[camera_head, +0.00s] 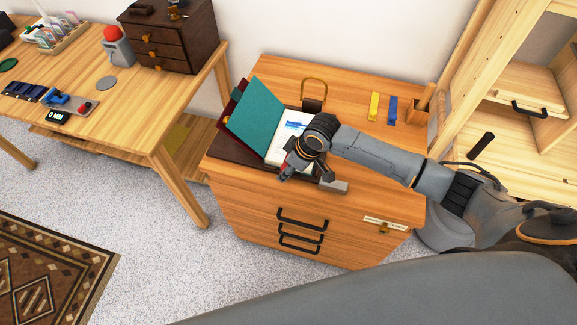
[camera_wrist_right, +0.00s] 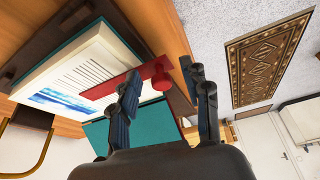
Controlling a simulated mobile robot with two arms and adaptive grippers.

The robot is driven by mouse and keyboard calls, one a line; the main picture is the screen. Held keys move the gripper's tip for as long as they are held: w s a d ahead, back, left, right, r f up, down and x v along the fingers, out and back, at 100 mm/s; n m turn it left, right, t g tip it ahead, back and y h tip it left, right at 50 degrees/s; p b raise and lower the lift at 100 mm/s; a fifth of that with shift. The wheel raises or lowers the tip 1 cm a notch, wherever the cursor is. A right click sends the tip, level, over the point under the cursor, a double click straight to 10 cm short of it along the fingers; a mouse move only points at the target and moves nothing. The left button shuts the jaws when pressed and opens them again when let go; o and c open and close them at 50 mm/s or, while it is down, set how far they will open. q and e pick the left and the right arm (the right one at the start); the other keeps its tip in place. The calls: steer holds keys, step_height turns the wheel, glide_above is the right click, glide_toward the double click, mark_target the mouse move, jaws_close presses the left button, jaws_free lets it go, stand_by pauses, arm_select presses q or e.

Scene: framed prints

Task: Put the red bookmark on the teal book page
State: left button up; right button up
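The teal book (camera_head: 257,112) stands open on the wooden cabinet, its teal cover raised. Its white page (camera_head: 277,152) carries text and a blue picture; the page also shows in the right wrist view (camera_wrist_right: 62,76). The red bookmark (camera_wrist_right: 108,88) appears to lie across the page, its red knob end (camera_wrist_right: 160,80) past the page edge. In the head view only a little red shows by the gripper. My right gripper (camera_head: 303,174) is over the book's near edge. In the wrist view its fingers (camera_wrist_right: 165,88) are spread, with the knob seen between them, apparently not clamped. My left gripper is out of view.
On the cabinet (camera_head: 350,85), a yellow strip (camera_head: 374,106) and a blue strip (camera_head: 392,110) lie near a wooden holder (camera_head: 419,110). A brass loop (camera_head: 314,82) stands behind the book. A desk (camera_head: 130,100) stands left.

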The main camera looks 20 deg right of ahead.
steer(key=v, duration=1.2)
